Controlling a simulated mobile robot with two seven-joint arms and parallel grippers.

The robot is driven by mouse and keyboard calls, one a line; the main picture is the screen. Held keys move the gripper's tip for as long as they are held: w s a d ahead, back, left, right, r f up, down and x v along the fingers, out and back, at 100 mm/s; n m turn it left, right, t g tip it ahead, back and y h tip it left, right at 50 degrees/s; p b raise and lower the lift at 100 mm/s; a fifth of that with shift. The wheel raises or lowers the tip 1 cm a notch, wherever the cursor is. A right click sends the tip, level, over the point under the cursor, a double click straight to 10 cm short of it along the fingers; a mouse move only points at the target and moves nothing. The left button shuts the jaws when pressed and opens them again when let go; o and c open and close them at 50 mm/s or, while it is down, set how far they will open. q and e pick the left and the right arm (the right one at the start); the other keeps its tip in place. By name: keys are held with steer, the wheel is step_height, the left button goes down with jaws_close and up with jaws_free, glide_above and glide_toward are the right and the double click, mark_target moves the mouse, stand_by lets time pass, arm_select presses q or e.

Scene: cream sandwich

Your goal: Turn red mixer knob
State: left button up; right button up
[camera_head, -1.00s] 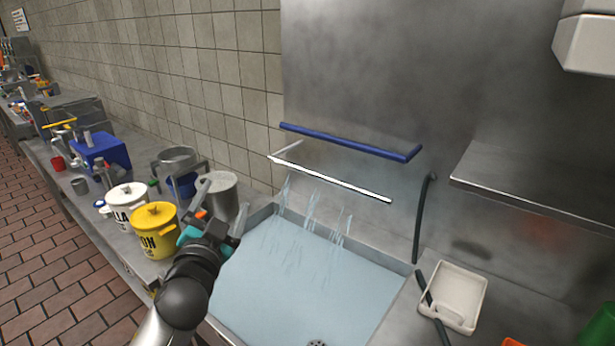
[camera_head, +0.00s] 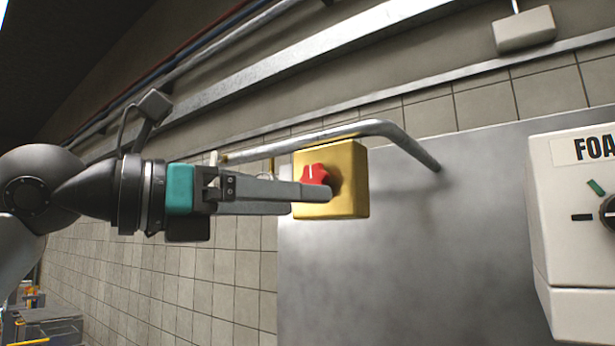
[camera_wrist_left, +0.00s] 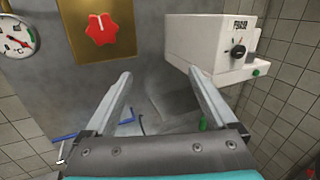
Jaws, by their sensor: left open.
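The red mixer knob (camera_head: 315,174) is a lobed dial with a white mark, on the front of a yellow-gold box (camera_head: 350,180) on the steel wall panel. In the left wrist view the red knob (camera_wrist_left: 102,30) shows whole, its white mark pointing up, above and beyond the fingertips. My left gripper (camera_head: 318,193) comes in from the left, its fingers overlapping the knob's lower edge in the head view. In the wrist view the left gripper (camera_wrist_left: 158,75) is open, nothing between its fingers, and the knob appears apart from them. My right gripper is not in view.
A white foam box (camera_head: 560,220) with a dark knob (camera_head: 607,210) is on the wall to the right. A grey pipe (camera_head: 385,128) bends over the yellow box. A round gauge (camera_wrist_left: 17,37) is at the left in the wrist view. The steel panel (camera_head: 430,260) below is bare.

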arm_select(q)
steer(key=a+r+n+t+y, duration=0.1)
steer(key=a+r+t+y, duration=0.4)
steer(key=a, duration=0.1)
steer(key=p, duration=0.5)
glide_toward(311, 177)
steer(key=shift+n, duration=0.3)
steer(key=x, duration=0.9)
steer(key=c, duration=1.4)
